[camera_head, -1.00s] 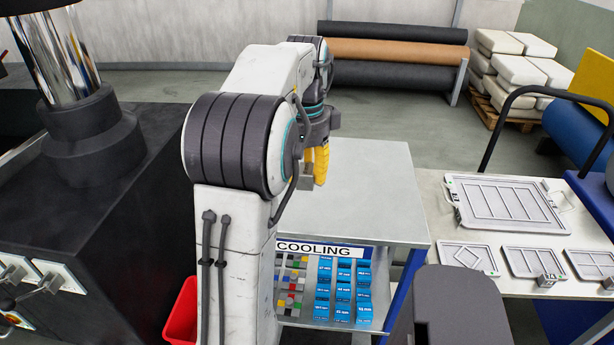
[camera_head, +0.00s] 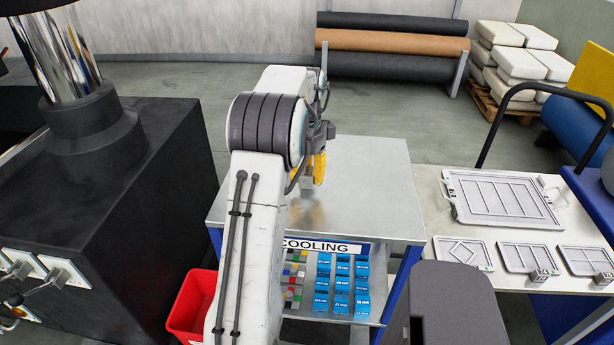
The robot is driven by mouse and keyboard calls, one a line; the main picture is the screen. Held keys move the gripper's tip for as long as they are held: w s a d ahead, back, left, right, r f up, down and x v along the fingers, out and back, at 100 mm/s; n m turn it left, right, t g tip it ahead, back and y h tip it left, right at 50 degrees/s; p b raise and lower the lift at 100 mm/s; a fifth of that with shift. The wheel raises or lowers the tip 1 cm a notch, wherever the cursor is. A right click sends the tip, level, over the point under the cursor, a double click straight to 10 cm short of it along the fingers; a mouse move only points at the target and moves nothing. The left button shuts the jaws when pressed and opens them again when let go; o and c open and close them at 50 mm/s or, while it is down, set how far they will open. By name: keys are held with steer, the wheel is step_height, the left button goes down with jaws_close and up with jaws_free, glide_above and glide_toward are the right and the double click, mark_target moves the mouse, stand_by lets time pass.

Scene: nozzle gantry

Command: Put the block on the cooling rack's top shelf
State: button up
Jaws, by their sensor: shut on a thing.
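The cooling rack (camera_head: 382,205) stands in the middle, with a bare grey metal top shelf and a COOLING label on its front edge. My gripper (camera_head: 316,178), with yellow fingers, is over the left-middle part of that shelf. It is shut on a small grey block (camera_head: 307,184), which shows just below and left of the yellow finger. A faint reflection lies on the shelf under the block. I cannot tell whether the block touches the shelf. My arm hides part of the gripper and the rack's left side.
The rack's lower shelf holds blue boxes (camera_head: 341,283) and small coloured pieces (camera_head: 294,275). A dark machine (camera_head: 110,240) stands left, with a red bin (camera_head: 192,305) beside it. A white table (camera_head: 450,210) with grey trays (camera_head: 505,200) is right. The top shelf is otherwise clear.

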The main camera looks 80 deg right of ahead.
steer(key=shift+f, duration=0.6)
steer(key=shift+f, duration=0.1)
steer(key=o, duration=1.2)
